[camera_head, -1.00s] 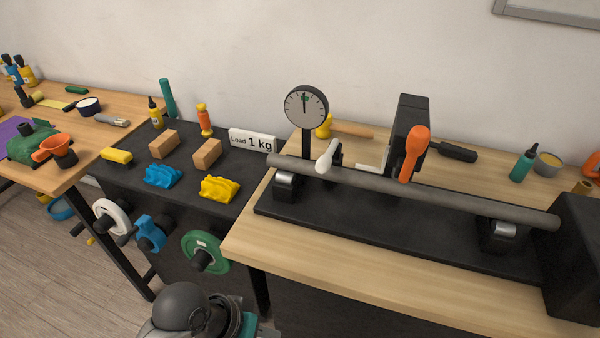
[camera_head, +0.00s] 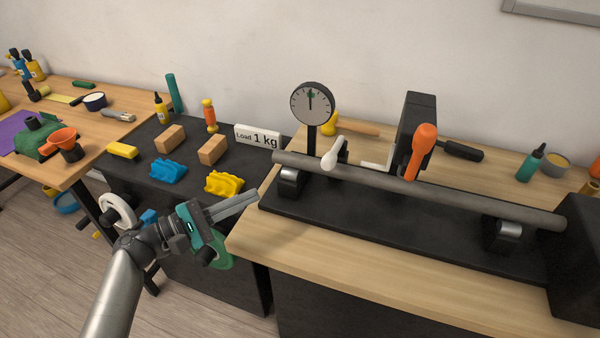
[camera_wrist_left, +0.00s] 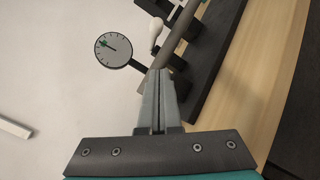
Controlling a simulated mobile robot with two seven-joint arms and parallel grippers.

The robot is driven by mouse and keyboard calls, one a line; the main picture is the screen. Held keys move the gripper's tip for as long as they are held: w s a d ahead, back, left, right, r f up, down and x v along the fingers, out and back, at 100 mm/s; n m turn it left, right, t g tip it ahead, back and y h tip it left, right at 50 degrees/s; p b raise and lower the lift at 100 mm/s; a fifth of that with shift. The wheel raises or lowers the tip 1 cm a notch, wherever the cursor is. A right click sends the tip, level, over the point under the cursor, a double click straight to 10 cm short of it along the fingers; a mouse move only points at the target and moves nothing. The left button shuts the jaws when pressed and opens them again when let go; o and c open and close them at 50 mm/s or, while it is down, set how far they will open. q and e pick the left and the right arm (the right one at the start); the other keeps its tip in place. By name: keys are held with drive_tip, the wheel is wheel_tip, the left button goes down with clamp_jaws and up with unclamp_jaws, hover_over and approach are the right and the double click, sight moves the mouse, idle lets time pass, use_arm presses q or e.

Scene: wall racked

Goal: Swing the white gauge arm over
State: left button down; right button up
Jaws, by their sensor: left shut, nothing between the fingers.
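The white gauge arm (camera_head: 334,152) is a short handle with a rounded end, in front of the dial post and behind the left end of the grey bar (camera_head: 420,188). It also shows in the left wrist view (camera_wrist_left: 156,32). The round dial gauge (camera_head: 312,103) stands on a black post; it also shows in the left wrist view (camera_wrist_left: 113,49). My left gripper (camera_head: 252,197) is shut and empty, left of the black base and apart from the white arm. In the left wrist view its fingers (camera_wrist_left: 158,75) point toward the bar's end. My right gripper is not in view.
An orange-handled lever (camera_head: 421,150) stands behind the bar at a black upright block (camera_head: 415,125). The black base (camera_head: 400,220) sits on the wooden bench. Yellow (camera_head: 223,183) and blue (camera_head: 167,171) pieces and wooden blocks lie on the dark table at left.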

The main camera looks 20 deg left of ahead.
use_arm(q)
drive_tip(key=s+d+r+p+x, duration=0.1)
drive_tip(key=r+p+x, duration=0.1)
drive_tip(key=x, duration=1)
drive_tip(key=shift+w+d, duration=0.15)
drive_tip(key=shift+d, duration=0.3)
drive_tip(key=shift+r, duration=0.1)
